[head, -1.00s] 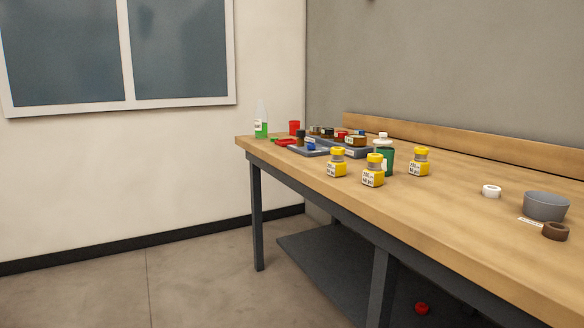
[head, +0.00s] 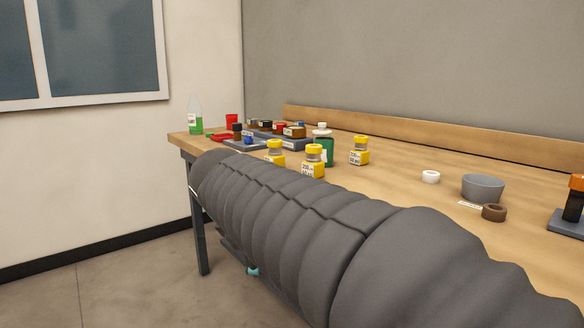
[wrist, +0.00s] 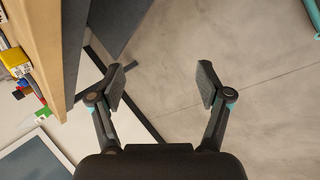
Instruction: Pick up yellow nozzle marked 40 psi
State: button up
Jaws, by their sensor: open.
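Three yellow nozzles with white labels stand upright on the wooden bench in the head view: a left one (head: 275,151), a middle one (head: 313,160) and a right one (head: 360,150). Their label figures are too small to read. One yellow nozzle (wrist: 15,62) also shows at the left edge of the wrist view, on the bench. My gripper (wrist: 163,88) is open and empty, over the floor beside the bench edge, apart from the nozzles. In the head view my arm hides most of it.
A green container (head: 324,150) stands just behind the middle nozzle. Grey trays (head: 245,145) with small parts lie at the far left. A grey bowl (head: 483,187), white ring (head: 431,176) and brown ring (head: 494,213) are to the right. Bare bench lies between.

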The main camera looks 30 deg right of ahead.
jog(key=w+d+r+n+g+h+b, duration=0.1)
jog(key=w+d+r+n+h, duration=0.3)
jog(key=w+d+r+n, duration=0.35)
jog(key=n+g+h, duration=0.1)
jog(key=n+h, duration=0.2)
jog(key=h, duration=0.1)
send_near(306, 162)
jog(key=shift+w+d+f+b, duration=0.25)
jog(key=shift+d+f+b, duration=0.2)
jog(key=shift+d, duration=0.15)
jog(key=shift+w+d, duration=0.15)
jog(key=shift+d, duration=0.2)
jog(key=x, duration=0.7)
jog(key=shift+d+f+b, duration=0.15)
jog(key=shift+d+b, duration=0.2)
jog(key=shift+d, duration=0.05)
jog(key=shift+s+b+x, duration=0.15)
jog(key=shift+x, duration=0.75)
jog(key=shift+s+b+x, duration=0.1)
jog(key=shift+s+x, duration=0.1)
jog(key=shift+x, duration=0.7)
jog(key=shift+s+b+x, duration=0.15)
jog(key=shift+x, duration=0.7)
jog(key=shift+f, duration=0.15)
jog(key=c, duration=1.4)
